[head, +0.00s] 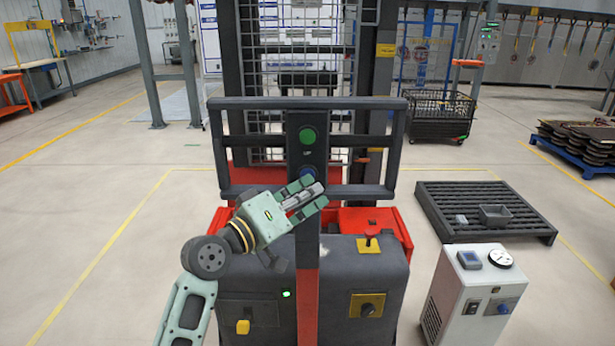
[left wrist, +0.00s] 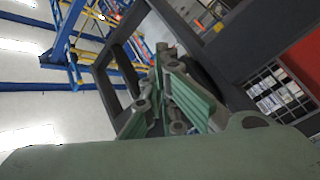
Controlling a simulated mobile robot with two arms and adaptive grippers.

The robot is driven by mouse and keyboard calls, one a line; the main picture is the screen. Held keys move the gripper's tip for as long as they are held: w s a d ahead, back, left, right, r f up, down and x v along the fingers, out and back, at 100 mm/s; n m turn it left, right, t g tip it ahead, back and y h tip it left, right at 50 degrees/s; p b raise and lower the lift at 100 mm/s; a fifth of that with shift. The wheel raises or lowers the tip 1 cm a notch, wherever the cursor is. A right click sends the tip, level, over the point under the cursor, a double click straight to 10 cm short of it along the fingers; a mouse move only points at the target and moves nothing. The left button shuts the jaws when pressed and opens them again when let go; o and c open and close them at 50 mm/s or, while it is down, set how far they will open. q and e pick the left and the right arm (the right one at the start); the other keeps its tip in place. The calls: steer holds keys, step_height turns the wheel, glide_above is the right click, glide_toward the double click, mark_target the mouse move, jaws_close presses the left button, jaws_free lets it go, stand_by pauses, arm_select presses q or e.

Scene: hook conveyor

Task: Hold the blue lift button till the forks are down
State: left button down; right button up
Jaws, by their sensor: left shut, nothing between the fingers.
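The blue lift button (head: 307,171) is on the dark upright panel of the stacker truck, below a green button (head: 307,136). Only its upper part shows in the head view; the gripper covers the rest. My left gripper (head: 314,191) is shut and empty, its fingertips at or just in front of the blue button. I cannot tell whether they touch or press it. In the left wrist view the gripper fingers (left wrist: 172,95) are together, close to the dark frame. The forks are hidden behind the truck. My right gripper is not in view.
A black pallet (head: 480,215) and a white cabinet (head: 472,290) stand to the right. The floor at left is clear.

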arm_select(q)
steer(key=shift+s, duration=0.15)
stand_by(0.8)
steer(key=shift+s+p, duration=0.4)
steer(key=shift+s, duration=0.25)
steer(key=s+p, duration=0.2)
steer(key=s, duration=0.3)
stand_by(0.6)
